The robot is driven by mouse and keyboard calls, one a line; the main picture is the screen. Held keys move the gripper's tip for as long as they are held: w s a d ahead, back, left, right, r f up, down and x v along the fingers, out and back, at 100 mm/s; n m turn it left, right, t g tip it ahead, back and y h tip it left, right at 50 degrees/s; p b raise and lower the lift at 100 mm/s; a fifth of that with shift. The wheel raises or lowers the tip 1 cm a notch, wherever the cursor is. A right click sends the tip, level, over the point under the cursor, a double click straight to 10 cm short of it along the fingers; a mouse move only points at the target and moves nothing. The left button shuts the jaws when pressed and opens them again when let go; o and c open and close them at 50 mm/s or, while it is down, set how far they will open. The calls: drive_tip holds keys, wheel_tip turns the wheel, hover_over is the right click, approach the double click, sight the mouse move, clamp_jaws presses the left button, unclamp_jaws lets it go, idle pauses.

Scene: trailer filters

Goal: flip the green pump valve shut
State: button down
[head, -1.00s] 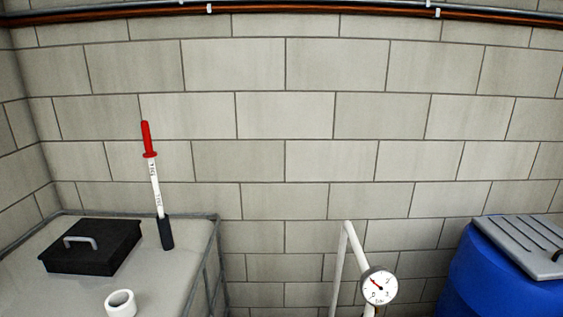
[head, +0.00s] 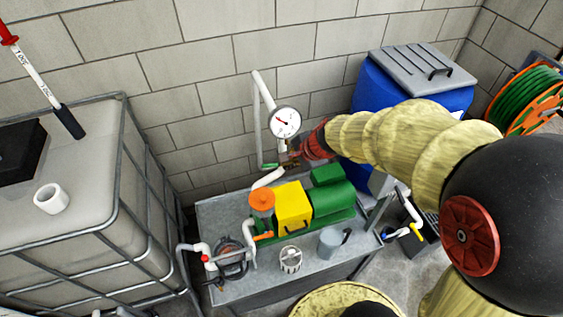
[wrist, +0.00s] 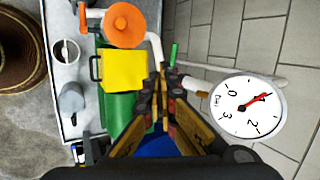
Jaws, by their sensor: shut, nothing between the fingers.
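The green valve handle (head: 269,166) is a small slim lever on the white pipe below the pressure gauge (head: 285,122). In the wrist view the green handle (wrist: 174,54) lies just beyond and slightly right of my fingertips. My gripper (wrist: 161,75) is shut and empty, its fingers pointing at the pipe. In the head view my gripper (head: 292,157) is at the pipe, just right of the handle, under the gauge. I cannot tell whether the fingers touch the handle. The valve body is partly hidden by the gripper.
A metal bench (head: 213,215) carries a green pump (head: 330,199) with a yellow box (head: 293,208) and orange cap (head: 262,200). A blue barrel (head: 362,97) stands behind my arm. A caged tank (head: 95,215) stands left. The block wall is close behind the pipe.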

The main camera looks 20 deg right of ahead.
drive_tip(key=w+r+m, duration=0.1)
drive_tip(key=w+m, duration=0.1)
drive_tip(key=b, duration=0.5)
approach(271, 166)
drive_tip(key=d+x, duration=0.1)
drive_tip(key=x, duration=0.5)
drive_tip(key=shift+w+a+f+m+t+h, duration=0.2)
drive_tip(key=shift+w+a+m+t+h, duration=0.15)
drive_tip(key=shift+w+t, duration=0.1)
drive_tip(key=shift+w+a+f+b, duration=0.1)
drive_tip(key=shift+a+f+b, duration=0.05)
drive_tip(key=shift+f+b, duration=0.3)
drive_tip(key=shift+w+a+f+b, duration=0.1)
drive_tip(key=shift+a+f+b, duration=0.1)
drive_tip(key=shift+f+b, duration=0.2)
drive_tip(key=shift+s+f, duration=0.1)
drive_tip(key=shift+s, duration=0.05)
drive_tip(key=shift+a, duration=0.1)
